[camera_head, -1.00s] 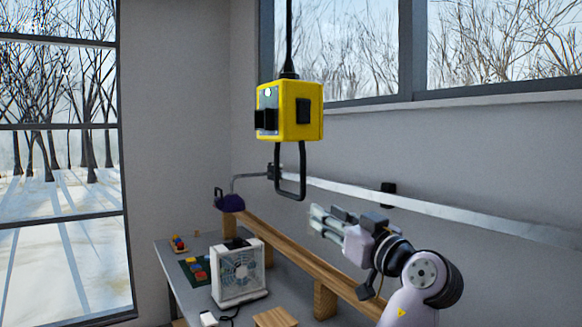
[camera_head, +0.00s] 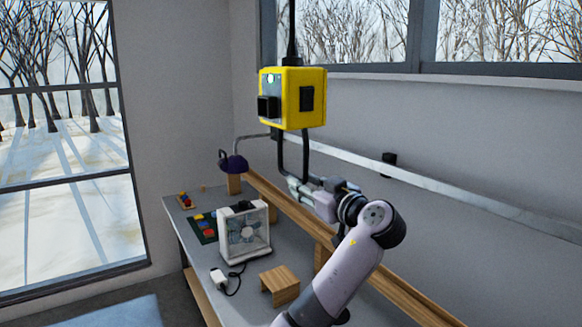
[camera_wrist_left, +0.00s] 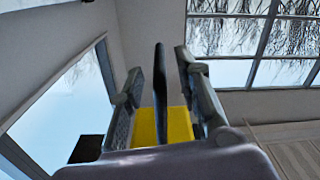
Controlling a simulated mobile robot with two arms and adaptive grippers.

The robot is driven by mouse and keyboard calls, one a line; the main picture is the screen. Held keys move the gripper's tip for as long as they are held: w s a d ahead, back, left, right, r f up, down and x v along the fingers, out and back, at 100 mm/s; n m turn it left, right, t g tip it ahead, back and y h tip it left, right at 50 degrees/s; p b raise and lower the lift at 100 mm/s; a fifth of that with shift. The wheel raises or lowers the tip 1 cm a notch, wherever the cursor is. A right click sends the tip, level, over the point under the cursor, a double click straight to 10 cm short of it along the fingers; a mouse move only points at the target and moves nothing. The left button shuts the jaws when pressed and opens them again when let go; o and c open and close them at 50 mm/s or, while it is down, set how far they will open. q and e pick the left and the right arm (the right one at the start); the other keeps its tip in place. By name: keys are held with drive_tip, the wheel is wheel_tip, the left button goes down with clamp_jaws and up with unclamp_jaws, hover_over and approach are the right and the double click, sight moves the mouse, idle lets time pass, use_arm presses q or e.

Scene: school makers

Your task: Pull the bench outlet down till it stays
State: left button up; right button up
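The bench outlet is a yellow box (camera_head: 305,97) with black sockets, hanging on a black cord, with a black loop handle (camera_head: 308,155) below it. My left gripper (camera_head: 293,184) is at the lower end of the handle. In the left wrist view, the black handle bar (camera_wrist_left: 160,95) runs between the two fingers of my left gripper (camera_wrist_left: 158,95), with gaps on both sides, so the fingers look open around it. The yellow box (camera_wrist_left: 178,127) shows behind. The lowest part of the handle is hidden by the gripper in the head view. My right gripper is not in view.
A metal rail (camera_head: 440,183) runs along the wall. The air around the outlet is clear.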

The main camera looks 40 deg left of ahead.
sight(294, 176)
use_arm(q)
drive_tip(key=p+x, duration=0.1)
drive_tip(key=x, duration=0.3)
drive_tip(key=shift+w+a+r+p, duration=0.1)
drive_tip(key=shift+w+a+p, duration=0.05)
drive_tip(key=shift+a+p, duration=0.25)
drive_tip(key=shift+w+a, duration=0.3)
drive_tip(key=shift+a, duration=0.3)
clamp_jaws()
